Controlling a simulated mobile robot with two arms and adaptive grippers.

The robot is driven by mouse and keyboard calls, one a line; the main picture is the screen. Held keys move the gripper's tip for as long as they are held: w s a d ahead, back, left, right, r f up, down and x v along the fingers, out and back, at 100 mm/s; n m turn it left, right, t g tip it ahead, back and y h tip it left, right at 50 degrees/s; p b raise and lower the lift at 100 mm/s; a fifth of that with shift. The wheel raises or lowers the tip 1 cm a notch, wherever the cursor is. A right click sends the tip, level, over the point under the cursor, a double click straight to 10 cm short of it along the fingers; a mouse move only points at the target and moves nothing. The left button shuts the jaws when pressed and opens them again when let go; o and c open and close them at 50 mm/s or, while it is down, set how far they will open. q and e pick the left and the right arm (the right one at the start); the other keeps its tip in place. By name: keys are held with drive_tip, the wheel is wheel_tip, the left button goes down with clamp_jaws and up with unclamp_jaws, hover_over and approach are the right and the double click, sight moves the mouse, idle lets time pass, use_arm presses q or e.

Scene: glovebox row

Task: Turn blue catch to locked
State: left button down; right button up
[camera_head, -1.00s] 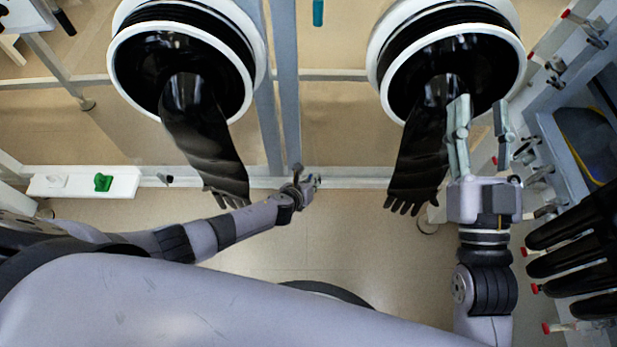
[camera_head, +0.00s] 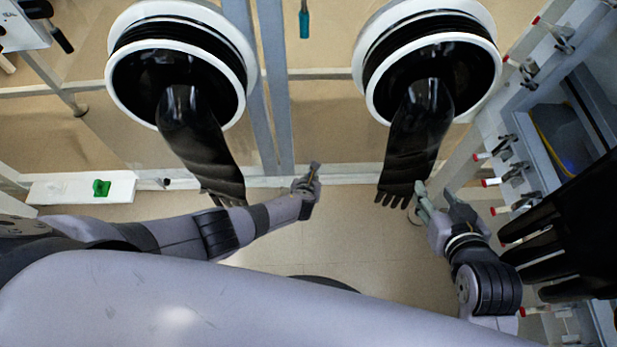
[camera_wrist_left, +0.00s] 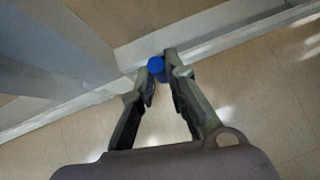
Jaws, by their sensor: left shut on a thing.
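The blue catch shows in the left wrist view as a round blue knob (camera_wrist_left: 156,66) near a grey frame post. My left gripper (camera_wrist_left: 160,72) is shut on it, with one fingertip on each side. Its lever or position marks cannot be made out. In the head view my left gripper (camera_head: 313,172) is beside the foot of the grey posts, and the blue catch is hidden there. My right gripper (camera_head: 443,193) is open and empty, beside the fingers of the right hanging black glove.
Two white glove ports (camera_head: 246,60) (camera_head: 358,65) hold hanging black gloves (camera_head: 205,140) (camera_head: 415,140). A white panel with a green switch (camera_head: 102,188) lies at left. A frame with red-tipped clamps (camera_head: 490,182) and another black glove (camera_head: 570,225) stand at right. Floor between the arms is clear.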

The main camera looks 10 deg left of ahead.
idle(0.3)
use_arm(q)
drive_tip(key=shift+d, duration=0.1)
drive_tip(key=c, duration=1.6)
unclamp_jaws()
drive_tip(key=shift+s, duration=0.1)
drive_tip(key=shift+v, duration=5.9)
drive_tip(key=shift+d+r, duration=0.1)
